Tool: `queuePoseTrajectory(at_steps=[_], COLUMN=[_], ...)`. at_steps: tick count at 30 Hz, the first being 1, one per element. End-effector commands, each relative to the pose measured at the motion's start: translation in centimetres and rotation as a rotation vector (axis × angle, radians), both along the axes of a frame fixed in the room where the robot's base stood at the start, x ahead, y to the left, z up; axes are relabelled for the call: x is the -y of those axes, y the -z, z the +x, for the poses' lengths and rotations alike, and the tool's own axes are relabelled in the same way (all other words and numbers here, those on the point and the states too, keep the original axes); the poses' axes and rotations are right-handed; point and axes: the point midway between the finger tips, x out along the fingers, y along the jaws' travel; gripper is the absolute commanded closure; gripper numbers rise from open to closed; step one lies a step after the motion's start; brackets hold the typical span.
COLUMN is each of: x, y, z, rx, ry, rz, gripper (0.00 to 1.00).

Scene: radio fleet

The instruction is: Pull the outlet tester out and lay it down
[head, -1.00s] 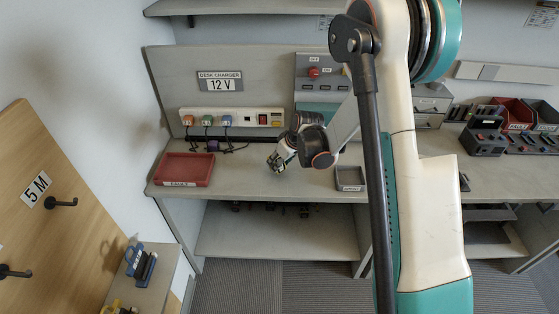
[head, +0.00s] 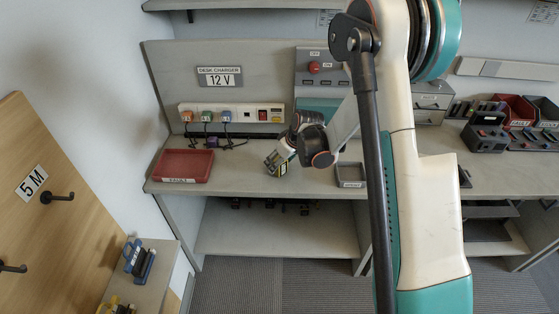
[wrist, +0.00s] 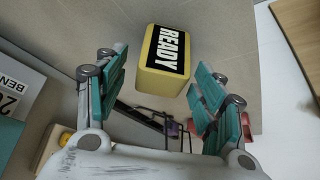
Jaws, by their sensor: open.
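A yellow block with a black and white READY label (wrist: 163,62) shows in the wrist view, just beyond and between my spread fingers; I take it for the outlet tester. A gap shows between it and the finger pads. I cannot tell whether it rests on the bench. My gripper (wrist: 158,88) is open, with teal pads on both sides. In the head view my gripper (head: 276,164) is low over the bench, in front of the power strip (head: 245,112). Orange, green and blue plugs sit in the strip, and a small yellow part (head: 277,115) is at its right end.
A red tray (head: 183,166) is left of my gripper and a small grey tray (head: 350,174) is right of it. Black cables and a purple plug (head: 211,142) lie behind. The bench front between the trays (head: 235,180) is clear. Part of my arm blocks the view right of centre.

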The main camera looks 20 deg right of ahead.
Motion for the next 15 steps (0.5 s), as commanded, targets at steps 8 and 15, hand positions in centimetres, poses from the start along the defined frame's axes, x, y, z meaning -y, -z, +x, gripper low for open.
queuePoseTrajectory(at_steps=[8, 15], x=[0.6, 1.5], y=[-2.7, -6.4], z=[-1.3, -2.9], rx=[0.000, 0.000], ry=[0.001, 0.001], rz=[0.000, 0.000], gripper=[0.37, 0.37])
